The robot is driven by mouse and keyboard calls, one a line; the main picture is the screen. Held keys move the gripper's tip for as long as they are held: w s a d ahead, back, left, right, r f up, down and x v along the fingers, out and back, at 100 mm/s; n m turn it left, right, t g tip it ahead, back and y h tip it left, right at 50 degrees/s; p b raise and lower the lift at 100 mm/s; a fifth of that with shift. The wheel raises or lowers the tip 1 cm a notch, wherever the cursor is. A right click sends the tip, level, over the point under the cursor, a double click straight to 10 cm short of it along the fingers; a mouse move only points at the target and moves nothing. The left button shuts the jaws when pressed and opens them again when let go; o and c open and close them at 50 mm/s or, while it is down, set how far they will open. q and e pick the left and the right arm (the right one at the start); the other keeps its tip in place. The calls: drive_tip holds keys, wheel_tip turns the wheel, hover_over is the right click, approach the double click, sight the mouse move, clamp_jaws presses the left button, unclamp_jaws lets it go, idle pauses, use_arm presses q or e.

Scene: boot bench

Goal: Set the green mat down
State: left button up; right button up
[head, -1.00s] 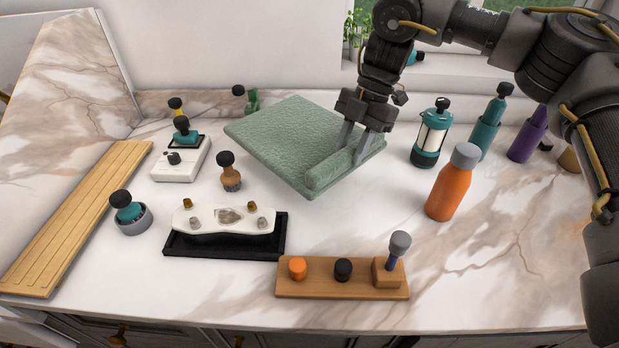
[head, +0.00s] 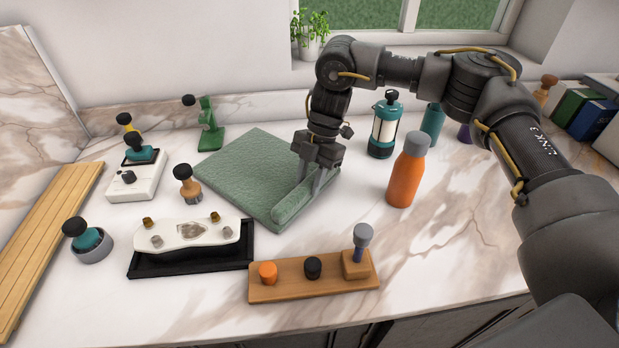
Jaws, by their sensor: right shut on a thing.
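The green mat (head: 247,170) is a textured square with a thick rolled near-right edge. It appears to lie flat on the marble counter in the middle of the head view. My right gripper (head: 307,190) points down at that rolled edge and is shut on it, one finger on each side. The fingers hide a short part of the roll. My left gripper is not in view.
A wooden block with knobs (head: 315,278) and a black tray (head: 190,262) stand in front. The orange bottle (head: 405,172) and teal lantern (head: 384,126) stand right of the mat. Counter at front right is clear.

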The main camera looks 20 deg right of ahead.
drive_tip(key=shift+s+a, duration=0.1)
drive_tip(key=o, duration=1.1)
drive_tip(key=shift+r, duration=0.1)
drive_tip(key=v, duration=1.2)
